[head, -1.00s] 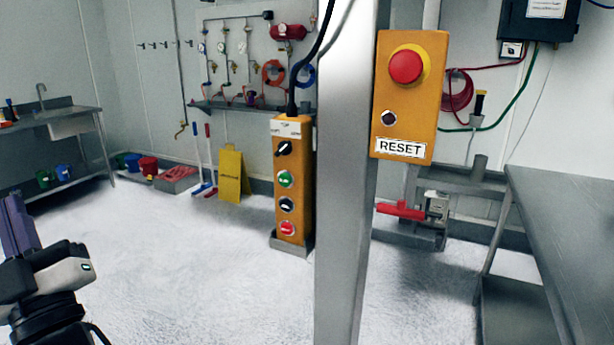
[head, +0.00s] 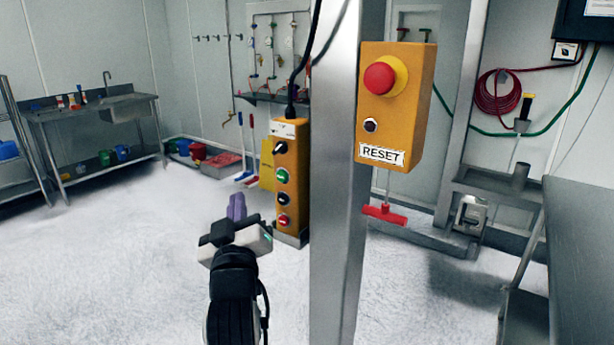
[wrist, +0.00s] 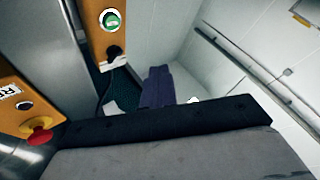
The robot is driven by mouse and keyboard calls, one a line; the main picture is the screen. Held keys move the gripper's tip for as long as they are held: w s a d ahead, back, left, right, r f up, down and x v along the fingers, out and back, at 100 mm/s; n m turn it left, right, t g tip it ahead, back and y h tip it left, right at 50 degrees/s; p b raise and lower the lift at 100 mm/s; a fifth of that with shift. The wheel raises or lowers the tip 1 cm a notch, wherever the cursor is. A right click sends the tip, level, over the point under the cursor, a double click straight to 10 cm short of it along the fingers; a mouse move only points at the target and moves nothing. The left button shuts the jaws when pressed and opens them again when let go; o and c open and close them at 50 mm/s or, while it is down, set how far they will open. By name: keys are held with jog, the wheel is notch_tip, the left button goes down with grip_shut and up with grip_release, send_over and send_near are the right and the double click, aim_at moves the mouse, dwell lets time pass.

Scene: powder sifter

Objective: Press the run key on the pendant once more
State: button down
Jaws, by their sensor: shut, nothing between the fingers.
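The orange pendant (head: 292,165) hangs upright on a black cable just left of the steel post. On its face are a black selector knob (head: 280,147), a green key (head: 282,176), a black key (head: 283,198) and a red key (head: 283,220). I cannot read which is labelled run. In the wrist view the pendant (wrist: 84,12) is at the top, with the green key (wrist: 112,19) in sight. My gripper (head: 237,206), with purple fingers, is shut and empty. It appears left of the pendant's lower half, apart from it. The fingers (wrist: 157,88) also show in the wrist view.
A steel post (head: 343,180) stands right beside the pendant. It carries an orange RESET box (head: 391,125) with a red mushroom button (head: 379,78). A steel table (head: 585,240) is at the right. The white floor (head: 120,260) to the left is clear.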

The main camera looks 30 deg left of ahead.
aim_at(282, 176)
jog(key=shift+w, duration=0.1)
dwell(0.3)
jog(key=w+p, duration=0.1)
jog(key=w, duration=0.7)
jog(key=shift+w+d, duration=0.3)
jog(key=shift+d, duration=0.05)
jog(key=shift+w, duration=0.1)
dwell(1.7)
jog(key=shift+w, duration=0.35)
